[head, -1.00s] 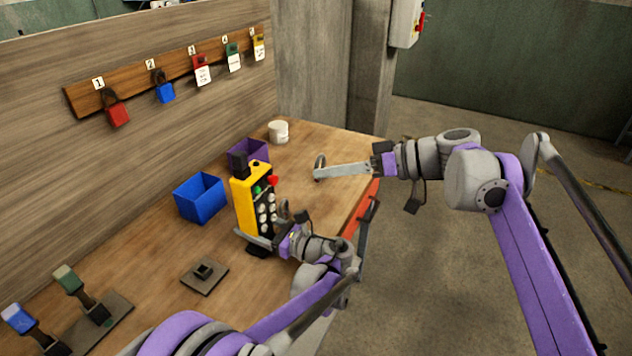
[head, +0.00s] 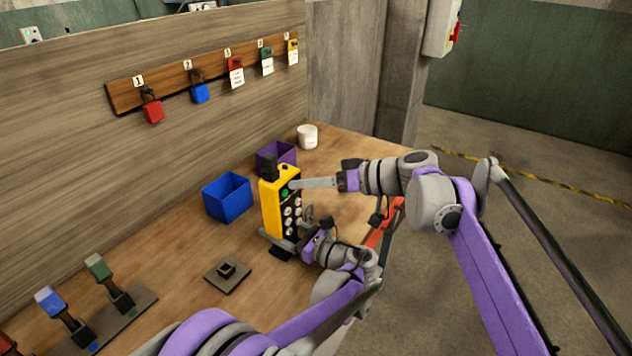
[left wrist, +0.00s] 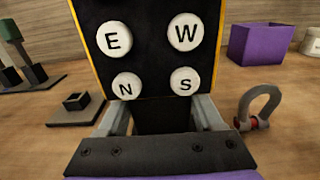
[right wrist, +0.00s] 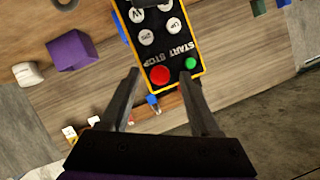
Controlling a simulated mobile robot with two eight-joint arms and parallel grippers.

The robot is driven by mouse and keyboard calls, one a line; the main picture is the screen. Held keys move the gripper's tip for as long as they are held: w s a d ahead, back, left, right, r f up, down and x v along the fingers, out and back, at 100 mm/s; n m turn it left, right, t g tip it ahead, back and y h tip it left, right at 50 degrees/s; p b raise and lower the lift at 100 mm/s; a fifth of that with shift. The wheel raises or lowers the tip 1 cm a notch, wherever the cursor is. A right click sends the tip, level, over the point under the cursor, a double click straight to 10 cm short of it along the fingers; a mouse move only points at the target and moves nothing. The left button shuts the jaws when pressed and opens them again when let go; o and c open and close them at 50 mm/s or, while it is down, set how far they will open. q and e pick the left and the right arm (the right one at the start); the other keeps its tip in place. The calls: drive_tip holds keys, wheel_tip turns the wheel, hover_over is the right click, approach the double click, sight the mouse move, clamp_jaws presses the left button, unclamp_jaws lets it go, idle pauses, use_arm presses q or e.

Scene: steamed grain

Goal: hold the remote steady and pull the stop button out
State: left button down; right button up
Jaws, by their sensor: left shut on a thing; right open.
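The yellow and black remote (head: 270,205) stands upright on the wooden bench. In the left wrist view its black face (left wrist: 148,60) shows white lettered buttons. My left gripper (left wrist: 160,118) is shut on the remote's lower part. The red stop button (right wrist: 159,75) and the green start button (right wrist: 191,63) show at the remote's top end in the right wrist view. My right gripper (head: 293,184) is at the remote's upper face. Its fingers (right wrist: 158,95) are open, spread to either side of the stop button's line. In the head view the stop button is hidden behind them.
A blue bin (head: 228,197) and a purple bin (head: 275,157) stand behind the remote, with a white cup (head: 307,137) farther back. A shackle (left wrist: 258,108) lies on the bench by the left gripper. A square black stand (head: 228,276) lies nearer. Padlocks hang on the wall rack (head: 160,88).

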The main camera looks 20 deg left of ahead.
clamp_jaws()
drive_tip(key=shift+s+d, duration=0.1)
drive_tip(key=shift+d, duration=0.25)
idle(0.3)
drive_tip(key=shift+o, duration=0.2)
unclamp_jaws()
drive_tip(key=v, duration=1.2)
